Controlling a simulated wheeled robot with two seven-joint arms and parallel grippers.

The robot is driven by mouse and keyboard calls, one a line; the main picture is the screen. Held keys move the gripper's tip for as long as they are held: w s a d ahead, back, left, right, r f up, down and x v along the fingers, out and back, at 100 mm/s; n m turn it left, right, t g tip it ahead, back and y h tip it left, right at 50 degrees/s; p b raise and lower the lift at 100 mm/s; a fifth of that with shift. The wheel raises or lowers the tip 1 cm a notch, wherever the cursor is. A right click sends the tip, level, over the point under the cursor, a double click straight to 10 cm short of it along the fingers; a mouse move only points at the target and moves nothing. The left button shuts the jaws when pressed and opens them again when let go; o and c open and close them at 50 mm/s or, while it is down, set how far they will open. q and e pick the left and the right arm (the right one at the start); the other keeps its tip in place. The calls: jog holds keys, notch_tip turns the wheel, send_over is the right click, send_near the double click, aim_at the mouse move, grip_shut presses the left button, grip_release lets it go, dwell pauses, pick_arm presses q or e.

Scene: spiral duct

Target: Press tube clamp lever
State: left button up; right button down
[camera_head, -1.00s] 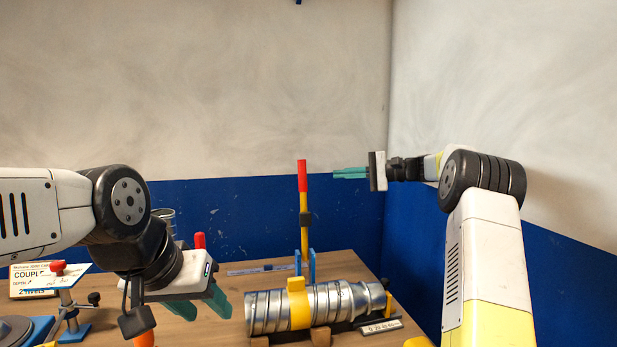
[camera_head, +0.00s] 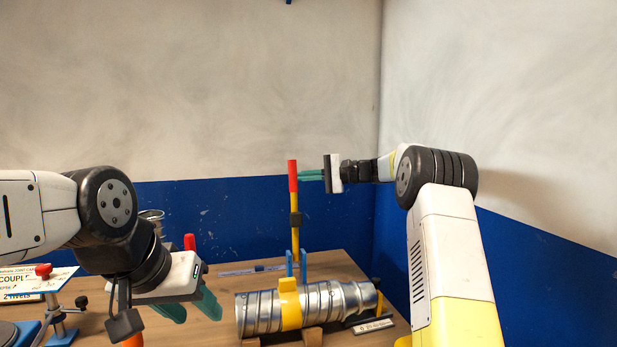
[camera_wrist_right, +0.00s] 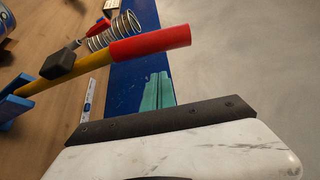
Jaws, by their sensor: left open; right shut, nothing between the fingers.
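The clamp lever stands upright behind the duct, with a red grip (camera_head: 293,176) on top of a yellow shaft (camera_head: 295,238) and a blue bracket (camera_head: 296,265) at its foot. A yellow clamp band (camera_head: 289,304) wraps the silver spiral duct (camera_head: 330,302). My right gripper (camera_head: 311,175) is shut and empty, level with the red grip and close to its right side; I cannot tell if they touch. My left gripper (camera_head: 192,306) is open and empty, left of the duct.
At the left of the wooden table (camera_head: 345,265) stand a blue-based fixture with a red knob (camera_head: 44,270) and a sign (camera_head: 20,283). A label plate (camera_head: 373,326) lies by the duct's right end. A blue-and-grey wall closes the back and right.

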jog(key=s, duration=0.3)
jog(key=shift+d+r, duration=0.1)
jog(key=shift+r, duration=0.3)
